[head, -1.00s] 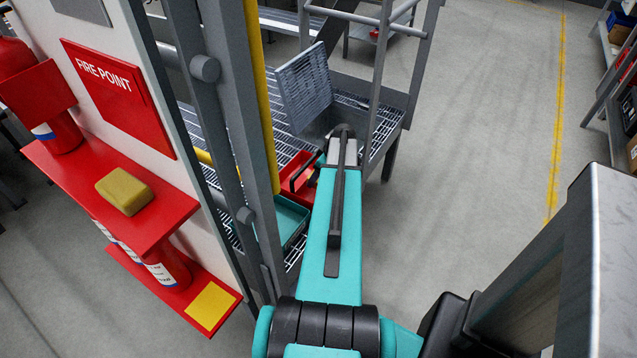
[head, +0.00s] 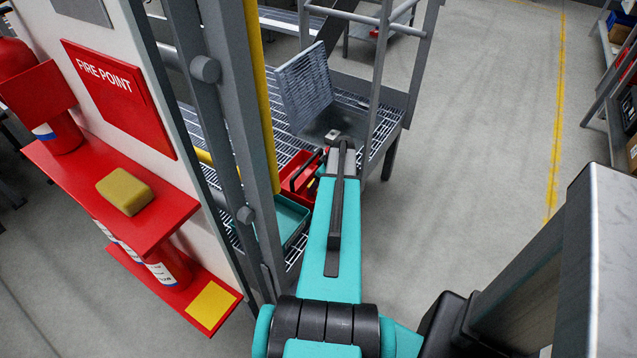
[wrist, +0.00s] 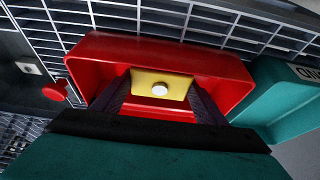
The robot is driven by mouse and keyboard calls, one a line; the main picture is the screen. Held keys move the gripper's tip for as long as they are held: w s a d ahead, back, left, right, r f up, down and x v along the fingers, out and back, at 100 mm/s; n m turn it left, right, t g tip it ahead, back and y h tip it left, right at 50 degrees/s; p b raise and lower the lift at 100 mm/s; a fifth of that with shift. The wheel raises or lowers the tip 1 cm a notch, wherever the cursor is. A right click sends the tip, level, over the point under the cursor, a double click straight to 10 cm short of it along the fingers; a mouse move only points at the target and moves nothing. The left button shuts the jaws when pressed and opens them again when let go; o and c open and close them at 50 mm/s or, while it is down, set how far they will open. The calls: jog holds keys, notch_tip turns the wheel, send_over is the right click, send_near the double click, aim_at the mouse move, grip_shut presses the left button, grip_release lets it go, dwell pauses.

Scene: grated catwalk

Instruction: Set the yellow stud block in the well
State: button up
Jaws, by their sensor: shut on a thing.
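The yellow stud block (wrist: 178,85) is between the two fingers of my gripper (wrist: 160,92) in the wrist view, with its pale round stud facing the camera. My gripper is shut on it, in or just over a red bin (wrist: 105,48); the height is hard to tell. In the head view my arm hides most of the gripper, and the red bin (head: 291,171) shows beside it. A pale square with a dark centre (wrist: 28,68) lies on a grey surface at the wrist view's left. I cannot tell if it is the well.
A teal bin (wrist: 278,95) stands right of the red one, on grating. A red knob (wrist: 55,92) is at the left. In the head view, an upright grey panel (head: 303,86), railing posts (head: 380,90) and a yellow-edged post (head: 258,100) stand close to my arm.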

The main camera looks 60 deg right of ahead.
jog(key=shift+f, duration=0.15)
jog(key=o, duration=1.1)
jog(key=shift+o, duration=0.2)
jog(key=b+v, duration=0.1)
jog(key=v, duration=1.2)
jog(key=shift+s+r, duration=0.15)
jog(key=shift+r, duration=0.2)
